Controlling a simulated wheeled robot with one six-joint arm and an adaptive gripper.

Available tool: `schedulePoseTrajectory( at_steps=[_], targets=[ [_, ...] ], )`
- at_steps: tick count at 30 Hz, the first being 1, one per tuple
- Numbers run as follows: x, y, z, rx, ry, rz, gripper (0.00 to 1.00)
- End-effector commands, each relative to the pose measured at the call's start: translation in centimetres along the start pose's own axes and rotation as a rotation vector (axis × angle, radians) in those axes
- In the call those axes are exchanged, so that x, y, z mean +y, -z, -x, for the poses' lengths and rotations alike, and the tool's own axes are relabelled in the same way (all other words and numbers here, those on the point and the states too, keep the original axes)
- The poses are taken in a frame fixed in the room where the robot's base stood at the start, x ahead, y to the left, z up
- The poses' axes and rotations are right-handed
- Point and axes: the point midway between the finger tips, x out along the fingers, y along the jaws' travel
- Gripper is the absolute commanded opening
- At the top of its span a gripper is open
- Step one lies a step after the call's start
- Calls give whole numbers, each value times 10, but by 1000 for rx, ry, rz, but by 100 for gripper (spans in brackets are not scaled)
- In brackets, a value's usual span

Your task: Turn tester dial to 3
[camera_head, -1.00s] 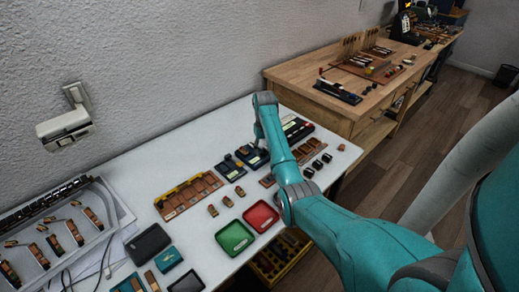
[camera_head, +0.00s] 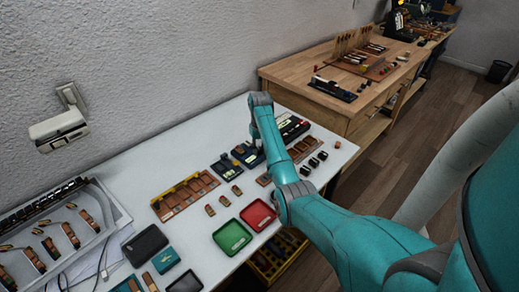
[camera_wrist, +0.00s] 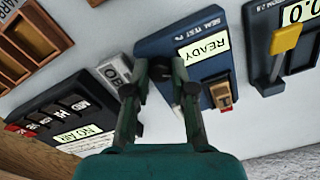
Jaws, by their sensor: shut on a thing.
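The tester is a dark blue box marked "SEAL TEST" (camera_wrist: 208,42), with a lit display reading "READY" and a small orange-brown piece at its lower edge. Its dark round dial (camera_wrist: 160,72) sits at the box's left end in the wrist view. My gripper (camera_wrist: 155,72) is shut on the dial, one finger on each side. The fingers hide much of the dial, so its setting cannot be read. In the head view the tester (camera_head: 244,153) is on the white table, partly covered by my arm.
A dark unit with a "NO AIR" display (camera_wrist: 88,137) lies left of the gripper. A unit with a yellow lever (camera_wrist: 285,40) lies right. Green (camera_head: 232,237) and red (camera_head: 258,215) trays and several wooden parts are on the table (camera_head: 150,215). A wooden bench (camera_head: 290,75) stands behind.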

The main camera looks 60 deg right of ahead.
Motion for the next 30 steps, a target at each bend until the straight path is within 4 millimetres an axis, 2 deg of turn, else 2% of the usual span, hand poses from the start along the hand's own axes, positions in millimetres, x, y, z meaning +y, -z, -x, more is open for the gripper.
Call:
schedulePoseTrajectory(
  at_steps=[8, 30],
  targets=[
    [0, 0, 0, 0, 0, -158, 0],
    [0, 0, 0, 0, 0, -854, 0]
  ],
)
